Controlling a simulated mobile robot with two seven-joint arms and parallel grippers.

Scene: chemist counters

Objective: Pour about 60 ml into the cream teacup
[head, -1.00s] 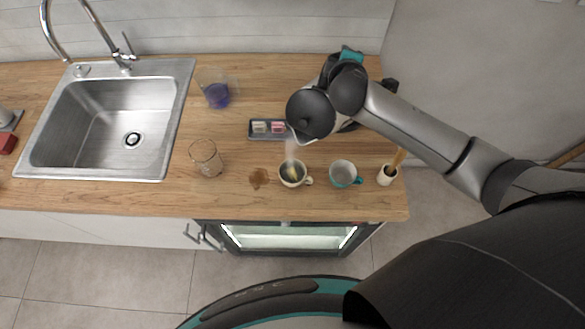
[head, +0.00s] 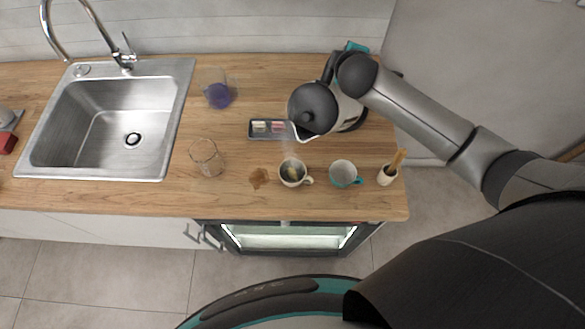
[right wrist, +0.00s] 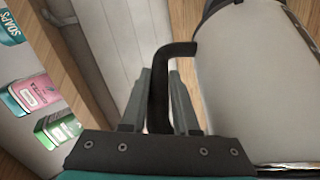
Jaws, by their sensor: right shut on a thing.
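The cream teacup (head: 293,182) stands upright on the wooden counter, with dark liquid and something yellowish-green inside. A white kettle with a black lid (head: 345,108) is held above the counter, just behind the cup. Its spout (head: 301,136) points down toward the cup, and the kettle still looks somewhat tilted. Faint steam hangs over the cup; I see no clear stream. In the right wrist view, my right gripper (right wrist: 162,98) is shut on the kettle's black handle (right wrist: 172,52), beside the pale kettle body (right wrist: 250,85). My left gripper is not in view.
A teal-and-white cup (head: 343,173) and a holder with wooden sticks (head: 387,175) stand right of the teacup. A dark tray (head: 255,136), an empty glass (head: 206,157), a glass with purple contents (head: 217,95) and a sink (head: 110,125) are further left.

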